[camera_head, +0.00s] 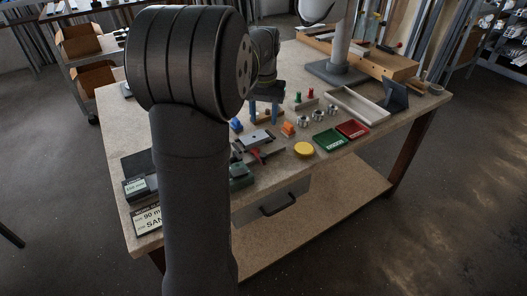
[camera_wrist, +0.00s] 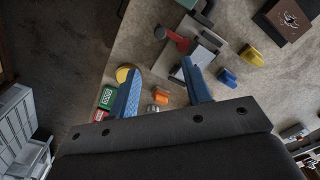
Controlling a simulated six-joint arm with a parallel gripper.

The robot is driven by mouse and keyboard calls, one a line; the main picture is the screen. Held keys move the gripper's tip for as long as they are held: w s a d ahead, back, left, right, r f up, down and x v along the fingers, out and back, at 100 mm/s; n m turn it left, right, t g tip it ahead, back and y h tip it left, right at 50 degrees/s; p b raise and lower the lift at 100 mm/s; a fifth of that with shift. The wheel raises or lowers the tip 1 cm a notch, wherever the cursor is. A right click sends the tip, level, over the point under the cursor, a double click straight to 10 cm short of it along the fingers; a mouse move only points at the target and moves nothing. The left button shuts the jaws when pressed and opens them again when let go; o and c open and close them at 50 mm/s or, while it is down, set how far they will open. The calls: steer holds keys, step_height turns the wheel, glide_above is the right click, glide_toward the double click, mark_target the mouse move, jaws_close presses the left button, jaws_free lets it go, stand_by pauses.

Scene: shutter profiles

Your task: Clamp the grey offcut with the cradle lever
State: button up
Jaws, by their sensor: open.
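The cradle lever, with a red arm and round knob (camera_wrist: 161,33), lies beside a pale grey block in the wrist view; its red part also shows in the head view (camera_head: 256,155). The pale grey block (camera_wrist: 203,54), which looks like the grey offcut, sits by the lever, partly behind my right finger; in the head view it is a light flat piece (camera_head: 257,136). I cannot tell whether the lever presses on it. My gripper (camera_wrist: 159,66) has two blue fingers, apart and empty, above the bench; it also shows in the head view (camera_head: 263,117).
Near the cradle are an orange block (camera_head: 288,129), a yellow disc (camera_head: 304,150), a green tray (camera_head: 329,139), a red tray (camera_head: 353,129) and several metal rings. A blue piece (camera_wrist: 227,77) and a yellow piece (camera_wrist: 250,55) lie right of the cradle in the wrist view.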

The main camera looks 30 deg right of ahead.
mark_target(264, 155)
step_height(264, 155, down, 14)
steer(key=shift+f, duration=0.2)
jaws_close()
